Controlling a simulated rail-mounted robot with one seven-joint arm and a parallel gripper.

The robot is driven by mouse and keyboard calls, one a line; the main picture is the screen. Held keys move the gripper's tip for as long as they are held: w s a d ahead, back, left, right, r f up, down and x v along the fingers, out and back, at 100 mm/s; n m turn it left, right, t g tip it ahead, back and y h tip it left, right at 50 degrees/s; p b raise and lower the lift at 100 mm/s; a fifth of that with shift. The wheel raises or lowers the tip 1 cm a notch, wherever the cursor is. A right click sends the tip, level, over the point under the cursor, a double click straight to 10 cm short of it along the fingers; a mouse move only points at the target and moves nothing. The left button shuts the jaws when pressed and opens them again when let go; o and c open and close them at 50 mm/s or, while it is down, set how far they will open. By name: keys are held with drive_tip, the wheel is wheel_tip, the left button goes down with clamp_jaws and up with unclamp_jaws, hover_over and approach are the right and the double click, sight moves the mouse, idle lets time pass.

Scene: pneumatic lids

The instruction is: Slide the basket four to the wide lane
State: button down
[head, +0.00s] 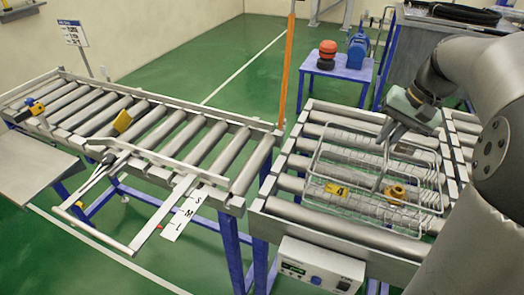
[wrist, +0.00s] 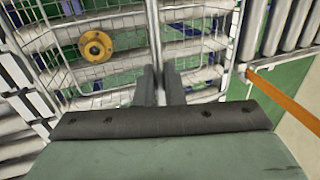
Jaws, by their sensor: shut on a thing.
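Basket four is a wire basket (head: 436,190) on the right roller section, with a yellow tag (head: 337,190) marked 4 on its near side. A yellow-orange flanged part (head: 395,194) lies inside it, and the part also shows in the wrist view (wrist: 95,46). My gripper (head: 386,134) reaches into the basket from above and is shut on its middle bar (wrist: 154,30). The left roller conveyor (head: 257,160) has metal guide rails and a white plate (head: 185,212) with size letters at its front edge. I cannot tell which lane is the wide one.
A gap with an orange post (head: 288,65) separates the two roller sections. A yellow block (head: 122,122) and a yellow-black fitting (head: 30,110) sit on the left conveyor. A control box (head: 316,272) hangs at the right section's front. A blue table (head: 335,66) stands behind.

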idle(0.3)
drive_tip(key=c, duration=1.5)
unclamp_jaws()
drive_tip(key=shift+r, duration=0.1)
drive_tip(key=shift+o, duration=0.2)
wheel_tip(320, 180, up, 8)
drive_tip(key=p, duration=0.6)
drive_tip(key=shift+p, duration=0.4)
